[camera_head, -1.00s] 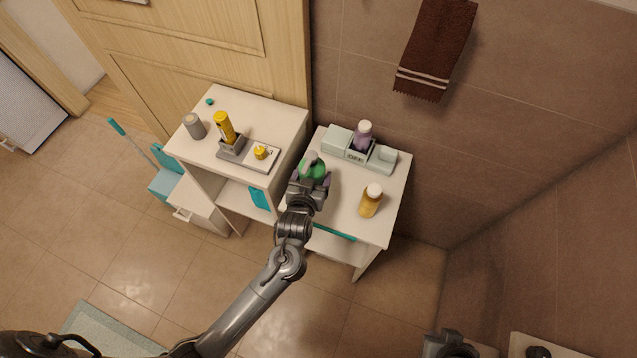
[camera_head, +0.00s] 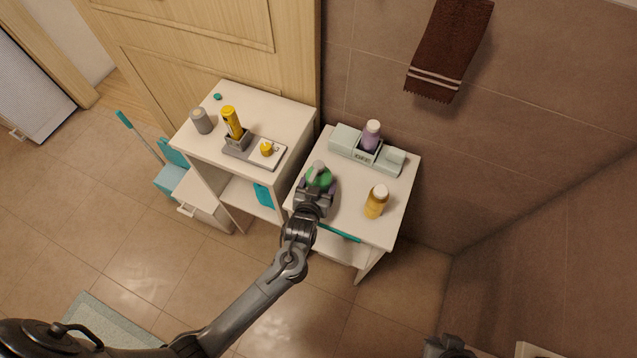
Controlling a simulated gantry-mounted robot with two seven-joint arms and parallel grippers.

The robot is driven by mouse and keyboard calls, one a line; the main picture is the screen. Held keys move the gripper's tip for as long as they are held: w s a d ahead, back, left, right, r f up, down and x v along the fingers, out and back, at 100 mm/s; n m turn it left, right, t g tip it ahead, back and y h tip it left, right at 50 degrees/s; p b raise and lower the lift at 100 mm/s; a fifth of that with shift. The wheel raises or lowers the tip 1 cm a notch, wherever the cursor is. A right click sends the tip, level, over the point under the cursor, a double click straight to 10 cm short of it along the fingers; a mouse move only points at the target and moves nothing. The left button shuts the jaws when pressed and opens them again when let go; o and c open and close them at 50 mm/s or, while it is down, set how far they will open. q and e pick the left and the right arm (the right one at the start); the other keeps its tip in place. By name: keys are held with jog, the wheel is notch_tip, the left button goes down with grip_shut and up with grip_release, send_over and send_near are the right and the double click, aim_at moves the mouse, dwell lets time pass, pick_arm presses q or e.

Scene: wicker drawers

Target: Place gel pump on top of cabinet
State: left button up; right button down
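The gel pump (camera_head: 320,177), a green bottle with a grey pump head, is over the left part of the low white cabinet (camera_head: 345,212) on the right. My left gripper (camera_head: 318,187) comes from the lower left, with its fingers on both sides of the bottle, and looks shut on it. The bottle's lower part is hidden by the gripper, so I cannot tell whether it touches the cabinet top. A taller white cabinet (camera_head: 270,115) stands to the left. A dark part at the bottom edge seems to be my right gripper (camera_head: 447,346); its fingers cannot be made out.
On the low cabinet are an amber bottle (camera_head: 376,203) and a pale green organizer (camera_head: 345,138) with a purple bottle (camera_head: 370,136). The taller cabinet holds a grey cup (camera_head: 201,121), a yellow tube (camera_head: 231,122) and a tray (camera_head: 270,158). A towel (camera_head: 450,45) hangs behind.

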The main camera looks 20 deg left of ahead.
pick_arm(q)
jog(key=o, duration=1.1)
jog(key=shift+s+d+r, duration=0.1)
jog(key=shift+s+r, duration=0.3)
jog(key=shift+s, duration=0.1)
jog(key=s+a+r+m+g+h, duration=0.1)
jog(key=s+r+g, duration=0.1)
jog(key=s, duration=0.6)
jog(key=s+a+r+m+g+h+p, duration=0.1)
jog(key=s+g, duration=0.3)
jog(key=s, duration=0.5)
jog(key=s+a+r+m+g+p, duration=0.1)
jog(key=s+r+m+g, duration=0.1)
jog(key=s, duration=0.7)
notch_tip(320, 180, up, 2)
jog(key=shift+a+r+g+h, duration=0.15)
jog(key=shift+g+h, duration=0.25)
jog(key=shift+g, duration=0.4)
